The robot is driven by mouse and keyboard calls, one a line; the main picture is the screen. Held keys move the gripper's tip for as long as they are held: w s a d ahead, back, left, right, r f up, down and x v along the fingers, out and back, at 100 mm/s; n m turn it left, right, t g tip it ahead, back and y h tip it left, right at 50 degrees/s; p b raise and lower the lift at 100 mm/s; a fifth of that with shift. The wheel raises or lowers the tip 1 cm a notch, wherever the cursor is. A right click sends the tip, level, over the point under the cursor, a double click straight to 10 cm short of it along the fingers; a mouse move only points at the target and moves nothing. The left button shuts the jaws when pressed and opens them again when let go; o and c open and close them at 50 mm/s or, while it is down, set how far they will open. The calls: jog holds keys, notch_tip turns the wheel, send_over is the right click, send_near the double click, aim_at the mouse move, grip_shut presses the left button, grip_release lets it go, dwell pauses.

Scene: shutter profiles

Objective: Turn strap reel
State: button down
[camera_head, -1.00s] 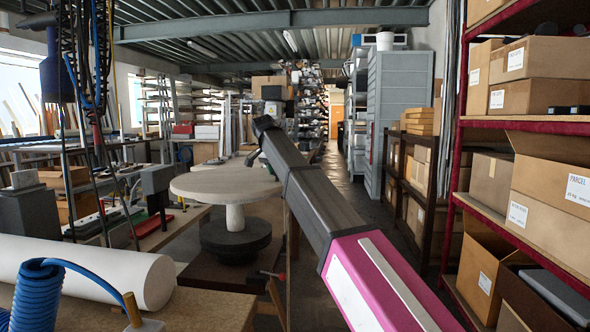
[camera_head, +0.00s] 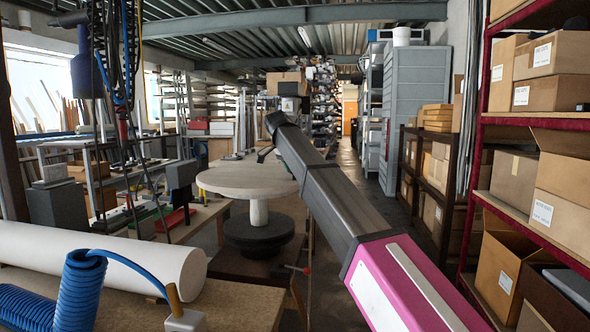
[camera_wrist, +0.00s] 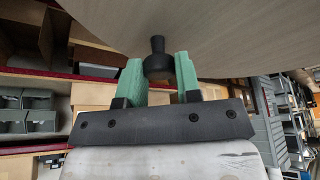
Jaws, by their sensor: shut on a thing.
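The strap reel, a pale round disc (camera_head: 235,181) on a short white post over a dark round base, stands left of my arm in the head view. In the wrist view the disc's pale face (camera_wrist: 235,35) fills the top. A black handle (camera_wrist: 158,64) stands out from it. My gripper (camera_wrist: 160,70) has its green fingers on either side of this handle and is shut on it. In the head view my arm reaches to the disc's far right edge and hides most of the gripper.
A white roll (camera_head: 110,262) and a blue coiled hose (camera_head: 78,290) lie at the near left on a wooden bench (camera_head: 235,305). A shelf with parcel boxes (camera_head: 556,210) stands at the right. A clear aisle (camera_head: 350,170) runs back in the middle.

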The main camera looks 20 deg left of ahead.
jog(key=shift+s, duration=0.2)
jog(key=c, duration=0.8)
grip_release()
jog(key=shift+s+a, duration=0.1)
jog(key=shift+c, duration=0.2)
jog(key=v, duration=1)
jog(key=shift+r, duration=0.4)
